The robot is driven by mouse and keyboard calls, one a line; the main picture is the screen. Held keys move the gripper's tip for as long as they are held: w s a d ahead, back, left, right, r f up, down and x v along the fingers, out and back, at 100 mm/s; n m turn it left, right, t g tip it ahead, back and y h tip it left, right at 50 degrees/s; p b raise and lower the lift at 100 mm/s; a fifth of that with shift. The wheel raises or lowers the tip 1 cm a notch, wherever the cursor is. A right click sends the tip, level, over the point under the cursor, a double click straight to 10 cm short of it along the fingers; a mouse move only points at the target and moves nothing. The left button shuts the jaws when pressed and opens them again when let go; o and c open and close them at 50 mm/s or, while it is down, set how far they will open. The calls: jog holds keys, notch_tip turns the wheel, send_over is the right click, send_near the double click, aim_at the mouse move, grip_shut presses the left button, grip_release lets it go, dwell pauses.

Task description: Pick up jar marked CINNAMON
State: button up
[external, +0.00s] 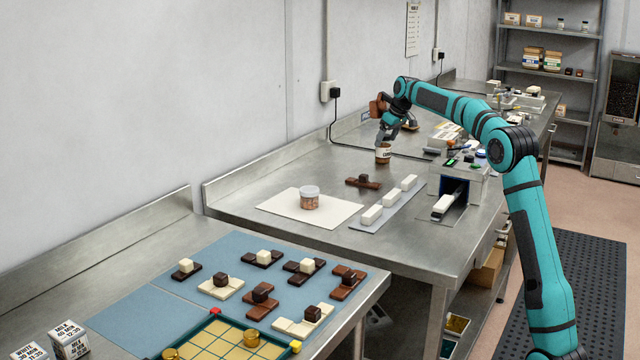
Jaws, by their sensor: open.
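A small brown jar with a pale label (383,155) stands on the steel bench beside the wall. Its lettering is too small to read for certain, so I cannot confirm that it says CINNAMON. My gripper (385,138) is open and points down right over this jar, covering its top. I cannot tell whether the fingers touch it. A second jar (309,199), clear with a pale lid and pinkish-brown contents, stands upright on a white sheet (278,204) nearer the camera. No marking on it can be read.
A dark brown piece (363,181) and a grey strip with white blocks (389,205) lie near the jars. A grey machine (462,182) stands to the right. The front bench holds a blue mat (150,308) with chocolate pieces and a green-framed board. Bare steel surrounds the white sheet.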

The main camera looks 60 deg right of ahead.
aim_at(383, 146)
jog(key=x, duration=0.4)
jog(key=shift+f, duration=0.2)
jog(key=shift+c, duration=0.4)
jog(key=c, duration=1.1)
jog(key=shift+c, duration=0.2)
jog(key=shift+r, duration=0.1)
